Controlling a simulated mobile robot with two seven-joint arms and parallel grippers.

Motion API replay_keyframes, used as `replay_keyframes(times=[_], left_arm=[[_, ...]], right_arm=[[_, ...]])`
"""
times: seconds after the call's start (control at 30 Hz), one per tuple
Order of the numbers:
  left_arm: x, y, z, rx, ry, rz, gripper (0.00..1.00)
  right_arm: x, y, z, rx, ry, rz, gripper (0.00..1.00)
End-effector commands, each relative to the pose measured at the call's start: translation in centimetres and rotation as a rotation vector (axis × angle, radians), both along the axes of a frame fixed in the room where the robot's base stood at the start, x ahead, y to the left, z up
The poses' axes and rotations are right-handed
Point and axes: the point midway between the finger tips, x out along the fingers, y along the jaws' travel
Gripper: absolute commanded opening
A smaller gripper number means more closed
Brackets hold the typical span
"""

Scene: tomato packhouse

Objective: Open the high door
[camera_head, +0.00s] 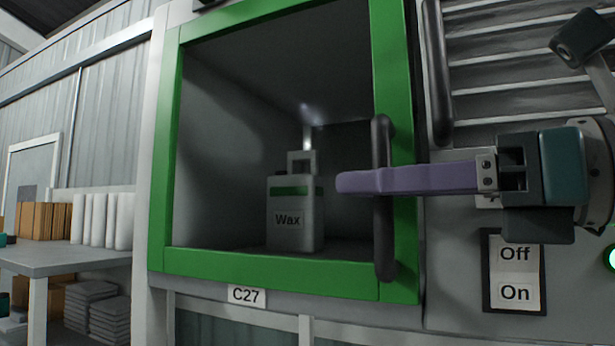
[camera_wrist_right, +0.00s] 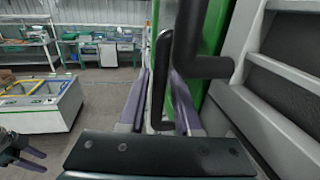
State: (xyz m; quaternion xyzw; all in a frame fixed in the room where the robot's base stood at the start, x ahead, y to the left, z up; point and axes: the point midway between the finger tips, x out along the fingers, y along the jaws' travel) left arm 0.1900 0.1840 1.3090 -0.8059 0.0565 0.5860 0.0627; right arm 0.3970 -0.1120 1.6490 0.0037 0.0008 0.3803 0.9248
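The high door is a green-framed door (camera_head: 270,274) with a see-through middle, closed flush on a grey cabinet. Its black vertical bar handle (camera_head: 384,245) is on the right side of the frame. My right gripper (camera_head: 345,182) reaches in from the right at handle height, one purple finger crossing in front of the bar.
Behind the door stands a can labelled Wax (camera_head: 295,222). A C27 label (camera_head: 246,295) is below. Right of the door are another dark bar (camera_head: 437,75), slatted panels and an Off/On switch plate (camera_head: 514,272). A table (camera_head: 60,262) with boxes stands at left.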

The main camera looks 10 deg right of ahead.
Motion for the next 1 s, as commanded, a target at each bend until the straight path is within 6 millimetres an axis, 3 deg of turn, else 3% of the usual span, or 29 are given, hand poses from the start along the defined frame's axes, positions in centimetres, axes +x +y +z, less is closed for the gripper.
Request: replay_keyframes(times=[0.23, 0.53, 1.0], left_arm=[[0.01, -0.01, -0.01, 0.000, 0.000, 0.000, 0.50], [0.01, -0.03, -0.01, -0.001, 0.000, -0.001, 0.50], [0.02, -0.04, -0.01, -0.001, 0.000, -0.001, 0.50]], right_arm=[[-0.03, 0.04, -0.03, 0.000, 0.000, 0.000, 0.32], [-0.03, 0.04, -0.01, 0.001, 0.000, 0.001, 0.00], [-0.03, 0.04, 0.01, 0.001, -0.001, 0.000, 0.00]])
